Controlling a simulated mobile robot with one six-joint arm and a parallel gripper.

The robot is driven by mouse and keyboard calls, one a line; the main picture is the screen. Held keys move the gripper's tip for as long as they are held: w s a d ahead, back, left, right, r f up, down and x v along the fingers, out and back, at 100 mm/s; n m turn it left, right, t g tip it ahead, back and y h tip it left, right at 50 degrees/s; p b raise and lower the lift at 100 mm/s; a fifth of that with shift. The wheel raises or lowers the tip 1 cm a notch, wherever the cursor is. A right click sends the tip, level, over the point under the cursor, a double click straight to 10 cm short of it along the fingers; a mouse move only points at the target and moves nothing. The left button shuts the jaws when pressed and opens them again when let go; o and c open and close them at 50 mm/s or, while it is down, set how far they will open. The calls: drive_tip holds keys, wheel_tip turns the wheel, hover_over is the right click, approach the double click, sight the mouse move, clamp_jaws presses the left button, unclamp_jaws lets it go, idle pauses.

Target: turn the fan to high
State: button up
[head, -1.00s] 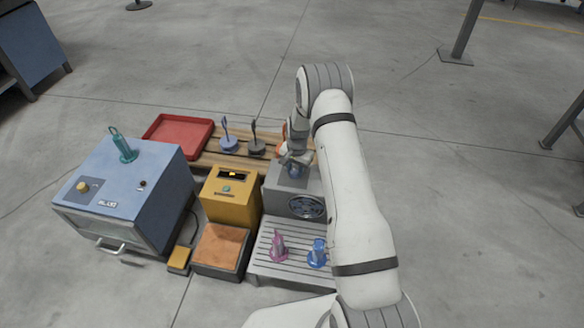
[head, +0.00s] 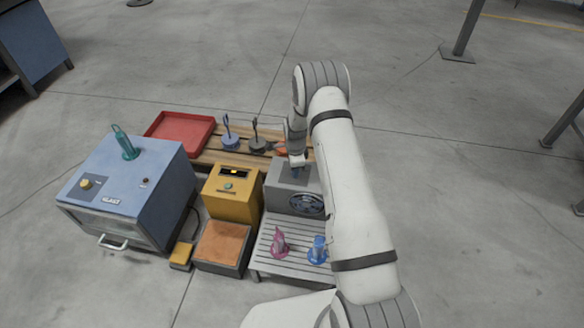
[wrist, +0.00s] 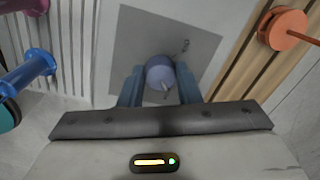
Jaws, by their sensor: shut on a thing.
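The fan is a grey box (head: 281,197) with a round grille (head: 306,204) on its front, partly behind my arm in the head view. On its top, in the wrist view, is a darker plate (wrist: 128,50) with a round blue-grey knob (wrist: 160,71). The knob has a pale pointer mark at its lower edge in the picture, and a small mark is on the plate to its upper right. My gripper (wrist: 159,84) is shut on the knob, one blue finger on each side. In the head view, my gripper (head: 298,161) reaches down onto the box top.
Left of the fan are a yellow box (head: 233,205), an orange-topped block (head: 222,244) and a blue cabinet (head: 150,185). A slatted rack (head: 270,262) in front holds pink and blue pieces. Behind are hooked pieces on wood slats and a red tray (head: 180,132).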

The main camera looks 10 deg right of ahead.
drive_tip(key=m, duration=0.4)
drive_tip(key=shift+w+r+m, duration=0.2)
drive_tip(key=shift+w+m, duration=0.2)
idle(0.4)
drive_tip(key=o, duration=1)
drive_tip(key=shift+s+f, duration=0.15)
drive_tip(key=r+p, duration=0.1)
drive_tip(key=r, duration=0.3)
drive_tip(key=r+p, duration=0.1)
drive_tip(key=r, duration=0.2)
drive_tip(key=shift+s+a+r, duration=0.1)
drive_tip(key=shift+s+r, duration=0.1)
drive_tip(key=shift+r, duration=0.2)
drive_tip(key=shift+r, duration=0.1)
